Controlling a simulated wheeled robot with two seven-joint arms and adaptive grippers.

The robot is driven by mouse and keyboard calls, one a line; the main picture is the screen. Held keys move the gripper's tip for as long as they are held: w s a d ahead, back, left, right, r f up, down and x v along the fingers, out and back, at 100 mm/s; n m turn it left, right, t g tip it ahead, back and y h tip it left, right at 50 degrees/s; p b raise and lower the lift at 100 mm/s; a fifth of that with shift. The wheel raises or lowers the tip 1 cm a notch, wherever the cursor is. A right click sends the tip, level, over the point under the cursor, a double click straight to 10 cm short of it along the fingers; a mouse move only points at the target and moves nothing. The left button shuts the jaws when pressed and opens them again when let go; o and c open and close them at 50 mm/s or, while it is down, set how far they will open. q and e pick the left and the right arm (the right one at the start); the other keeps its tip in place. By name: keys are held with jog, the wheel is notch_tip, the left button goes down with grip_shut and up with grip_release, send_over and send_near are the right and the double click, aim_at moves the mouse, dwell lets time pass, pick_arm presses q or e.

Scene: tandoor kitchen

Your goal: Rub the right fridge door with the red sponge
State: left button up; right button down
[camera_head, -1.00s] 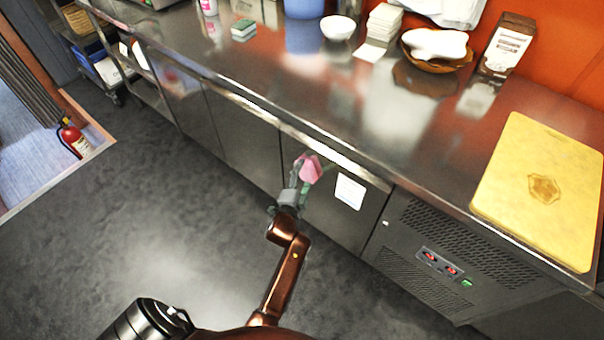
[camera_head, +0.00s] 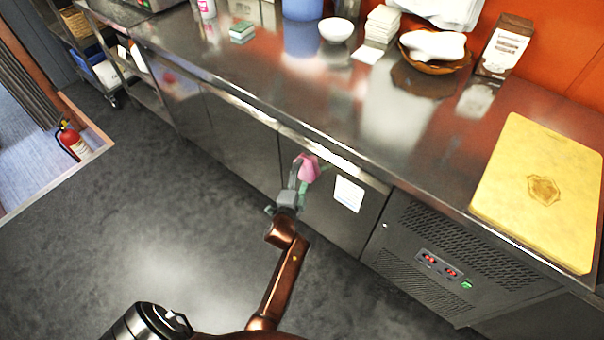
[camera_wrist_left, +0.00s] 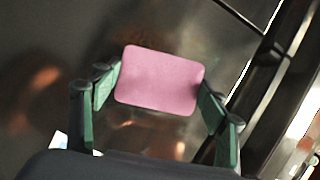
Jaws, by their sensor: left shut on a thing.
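The sponge (camera_head: 310,168), pinkish-red and rectangular, is at the upper part of the right fridge door (camera_head: 326,212), left of the white label on it. My left gripper (camera_head: 302,176) is shut on the sponge. The left wrist view shows the sponge (camera_wrist_left: 160,79) between the green-padded fingers (camera_wrist_left: 158,99), with the dark steel door (camera_wrist_left: 60,50) behind it. I cannot tell whether the sponge touches the door. My right gripper is not in view.
The steel counter (camera_head: 300,105) overhangs the doors. A vented panel (camera_head: 440,262) is to the right. On the counter are a yellow cutting board (camera_head: 510,180), a green-and-white sponge (camera_head: 242,32) and a white bowl (camera_head: 336,29). The floor (camera_head: 130,220) at left is clear.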

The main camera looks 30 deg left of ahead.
pick_arm(q)
jog(key=shift+w+d+f+n+p, duration=0.15)
jog(key=shift+d+f+n, duration=0.15)
jog(key=shift+d, duration=0.3)
jog(key=shift+d+f+n+p, duration=0.2)
jog(key=shift+d+f, duration=0.15)
jog(key=shift+d, duration=0.25)
jog(key=shift+o, duration=0.2)
jog(key=shift+a+f, duration=0.15)
jog(key=shift+a, duration=0.25)
jog(key=shift+a+h+p, duration=0.4)
jog(key=shift+a+p, duration=0.05)
jog(key=shift+a, duration=0.75)
jog(key=c, duration=0.4)
jog(key=shift+w+a+f+g, duration=0.1)
jog(key=shift+a+f+g, duration=0.2)
jog(key=shift+a, duration=0.2)
jog(key=shift+c, duration=0.4)
jog(key=shift+w+a+r+p, duration=0.15)
jog(key=shift+a+r, duration=0.05)
jog(key=shift+a, duration=0.7)
jog(key=shift+w+a+r+p, duration=0.1)
jog(key=shift+a+r+p, duration=0.05)
jog(key=shift+a, duration=0.75)
